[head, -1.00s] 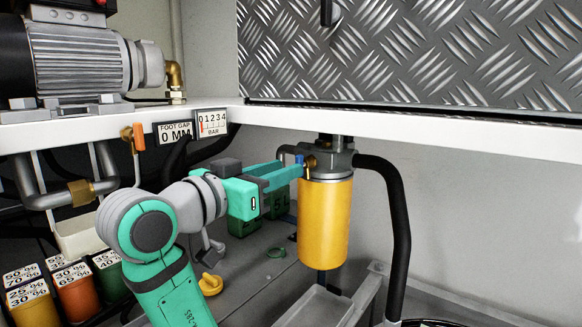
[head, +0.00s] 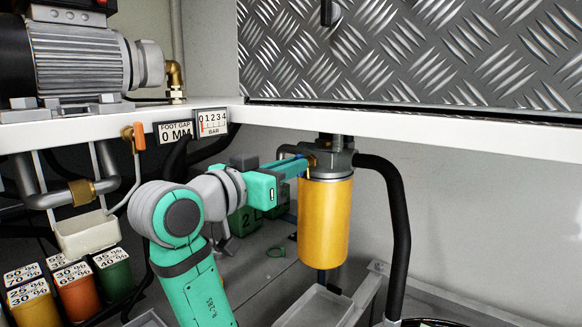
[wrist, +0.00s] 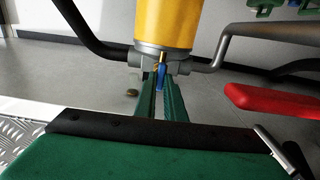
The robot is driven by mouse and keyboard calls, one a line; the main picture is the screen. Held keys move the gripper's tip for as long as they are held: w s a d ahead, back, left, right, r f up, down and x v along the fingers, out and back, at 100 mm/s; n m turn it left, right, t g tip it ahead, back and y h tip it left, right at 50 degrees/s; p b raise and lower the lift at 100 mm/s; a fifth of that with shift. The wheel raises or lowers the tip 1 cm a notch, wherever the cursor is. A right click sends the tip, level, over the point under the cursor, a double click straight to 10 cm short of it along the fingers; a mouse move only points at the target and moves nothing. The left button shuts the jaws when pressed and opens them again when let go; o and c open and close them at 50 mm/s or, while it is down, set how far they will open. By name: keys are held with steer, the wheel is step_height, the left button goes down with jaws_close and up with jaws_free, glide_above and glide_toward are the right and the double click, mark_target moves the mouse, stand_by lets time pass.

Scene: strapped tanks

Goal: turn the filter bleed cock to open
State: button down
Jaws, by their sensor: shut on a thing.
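The yellow filter canister (head: 325,222) hangs under its grey filter head (head: 330,165), below the white shelf. The bleed cock's brass body (head: 312,162) is at the left side of the head. In the wrist view, its small blue handle (wrist: 161,75) lies between the fingertips, just beyond the yellow filter's end (wrist: 167,24). My gripper (head: 303,165) reaches in from the left. It is shut on the blue handle, with both green fingers (wrist: 160,95) along its sides. The fingers mostly hide the handle in the head view.
A black hose (head: 396,230) runs down right of the filter. The white shelf edge (head: 420,135) is close above the gripper. A grey tray (head: 318,305) lies below the filter. An orange-handled valve (head: 138,136) and a bar gauge (head: 211,122) are to the left.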

steer(key=shift+n, duration=1.4)
steer(key=c, duration=1.8)
jaws_free()
steer(key=shift+c, duration=0.2)
steer(key=v, duration=1.1)
steer(key=shift+w, duration=0.1)
